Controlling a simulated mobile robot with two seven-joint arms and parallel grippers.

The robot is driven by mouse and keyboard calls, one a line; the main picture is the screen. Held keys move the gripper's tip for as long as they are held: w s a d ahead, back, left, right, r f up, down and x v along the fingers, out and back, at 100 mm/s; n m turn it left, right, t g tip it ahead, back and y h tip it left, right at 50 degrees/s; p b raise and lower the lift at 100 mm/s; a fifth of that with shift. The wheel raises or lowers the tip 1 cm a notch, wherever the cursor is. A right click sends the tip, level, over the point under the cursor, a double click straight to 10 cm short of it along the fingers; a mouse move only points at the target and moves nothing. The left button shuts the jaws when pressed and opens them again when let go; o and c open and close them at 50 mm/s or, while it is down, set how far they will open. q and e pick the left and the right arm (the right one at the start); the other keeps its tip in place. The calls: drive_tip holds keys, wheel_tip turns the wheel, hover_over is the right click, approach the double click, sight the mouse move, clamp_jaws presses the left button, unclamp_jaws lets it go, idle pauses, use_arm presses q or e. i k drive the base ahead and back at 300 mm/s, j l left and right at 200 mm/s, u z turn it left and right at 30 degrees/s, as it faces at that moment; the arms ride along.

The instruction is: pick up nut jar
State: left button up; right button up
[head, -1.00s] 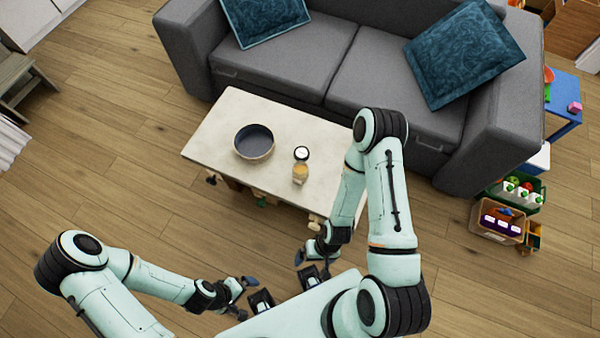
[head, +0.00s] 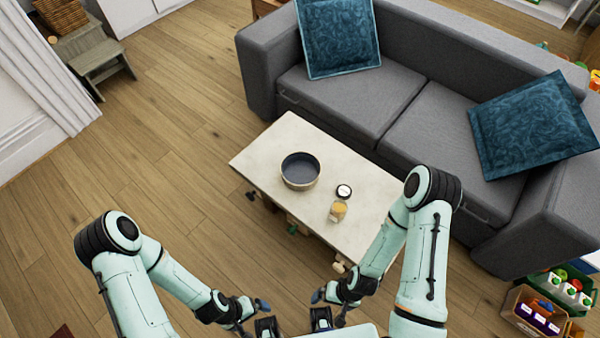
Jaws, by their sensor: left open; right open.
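The nut jar (head: 338,210) is a small clear jar with yellowish-tan contents. It stands on the pale coffee table (head: 262,158), right of the table's middle. A round white-topped item with a dark rim (head: 344,191) shows right behind it; I cannot tell if it is the jar's lid or a separate thing. My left gripper (head: 266,318) is open and empty, low in the view in front of the table. My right gripper (head: 322,312) is open and empty, also in front of the table and well short of the jar.
A dark bowl (head: 300,171) stands left of the jar on the table. A grey sofa (head: 340,100) with blue cushions (head: 338,38) is close behind the table. Crates of goods (head: 540,308) stand at the lower right. The wooden floor at left (head: 170,110) is clear.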

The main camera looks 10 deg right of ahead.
sight(339, 208)
drive_tip(key=i+j+z, duration=0.15)
drive_tip(key=z, duration=0.2)
drive_tip(key=i+j+z, duration=0.2)
drive_tip(key=z, duration=0.2)
drive_tip(key=i+j+z, duration=0.15)
drive_tip(key=j+z, duration=0.2)
